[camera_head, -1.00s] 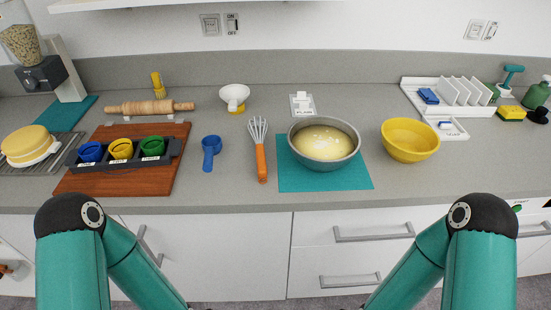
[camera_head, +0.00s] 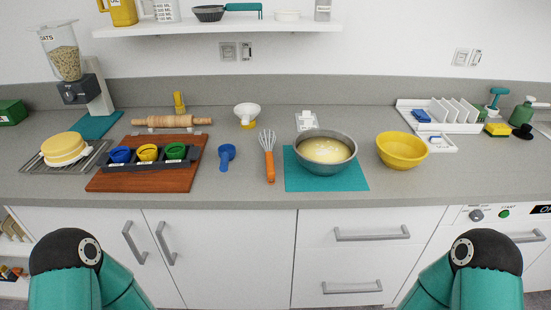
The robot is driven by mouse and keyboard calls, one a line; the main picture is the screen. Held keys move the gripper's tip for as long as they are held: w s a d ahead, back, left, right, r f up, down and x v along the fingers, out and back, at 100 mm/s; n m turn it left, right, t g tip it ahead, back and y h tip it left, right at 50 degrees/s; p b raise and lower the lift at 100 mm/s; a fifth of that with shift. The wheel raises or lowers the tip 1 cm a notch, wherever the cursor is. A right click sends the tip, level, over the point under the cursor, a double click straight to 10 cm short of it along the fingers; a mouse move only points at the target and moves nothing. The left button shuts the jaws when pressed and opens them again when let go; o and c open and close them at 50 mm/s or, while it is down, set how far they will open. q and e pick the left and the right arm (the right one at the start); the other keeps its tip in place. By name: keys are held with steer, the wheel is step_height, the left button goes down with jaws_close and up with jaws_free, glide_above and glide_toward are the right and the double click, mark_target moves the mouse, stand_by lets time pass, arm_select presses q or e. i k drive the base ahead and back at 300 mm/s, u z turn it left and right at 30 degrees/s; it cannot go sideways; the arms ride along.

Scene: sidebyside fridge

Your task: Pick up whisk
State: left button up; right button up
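The whisk (camera_head: 268,155) lies on the grey counter, left of the metal bowl. Its orange handle points to the front edge and its wire head points to the wall. My two teal arms show at the lower left and lower right, below the counter. Both grippers are out of the picture. Nothing touches the whisk.
Right of the whisk, a metal bowl (camera_head: 327,149) of batter stands on a teal mat (camera_head: 305,184). A blue scoop (camera_head: 226,157) lies to its left, beside a wooden board (camera_head: 140,183) with cups. A white funnel (camera_head: 247,110) stands behind. Counter in front of the whisk is clear.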

mark_target(270, 166)
steer(key=u, duration=0.1)
steer(key=i, duration=0.9)
steer(key=z, duration=0.05)
